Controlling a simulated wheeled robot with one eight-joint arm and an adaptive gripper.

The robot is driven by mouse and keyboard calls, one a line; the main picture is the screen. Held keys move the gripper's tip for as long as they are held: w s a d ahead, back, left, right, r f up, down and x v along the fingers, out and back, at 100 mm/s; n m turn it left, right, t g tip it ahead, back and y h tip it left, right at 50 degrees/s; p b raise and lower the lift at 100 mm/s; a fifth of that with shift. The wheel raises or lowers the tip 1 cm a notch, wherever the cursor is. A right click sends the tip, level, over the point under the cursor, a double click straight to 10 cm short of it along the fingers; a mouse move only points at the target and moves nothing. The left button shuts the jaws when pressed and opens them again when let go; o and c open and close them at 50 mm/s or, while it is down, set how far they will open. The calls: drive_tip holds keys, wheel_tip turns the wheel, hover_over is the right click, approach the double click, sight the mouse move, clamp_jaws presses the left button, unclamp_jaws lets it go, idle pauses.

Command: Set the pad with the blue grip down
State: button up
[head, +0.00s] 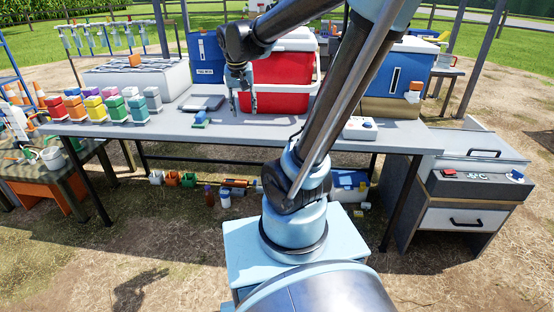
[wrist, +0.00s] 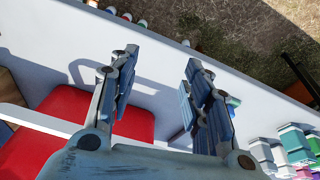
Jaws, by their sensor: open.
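The pad with the blue grip (head: 200,118) rests on the grey table, toward its front edge and left of the red cooler. My gripper (head: 242,102) hangs over the table in front of the red cooler, to the right of the pad and apart from it. In the wrist view my gripper (wrist: 160,75) is open, with only bare table and shadow between its fingers. A small blue and green piece, perhaps the pad, shows beside the right finger there, mostly hidden.
The red cooler (head: 281,75) stands close behind my gripper. A flat grey device (head: 203,103) lies behind the pad. A white box (head: 360,128) sits to the right.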

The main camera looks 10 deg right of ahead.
drive_tip(key=s+d+f+n, duration=0.1)
drive_tip(key=s+d+f, duration=0.2)
drive_tip(key=s, duration=0.6)
drive_tip(key=s+d+f+n+y, duration=0.1)
drive_tip(key=s+d+f, duration=0.3)
drive_tip(key=s+f, duration=0.4)
drive_tip(key=shift+s+d+f+g, duration=0.2)
drive_tip(key=shift+s+g, duration=0.1)
drive_tip(key=shift+s, duration=0.55)
drive_tip(key=shift+w+f, duration=0.15)
drive_tip(key=shift+w, duration=0.3)
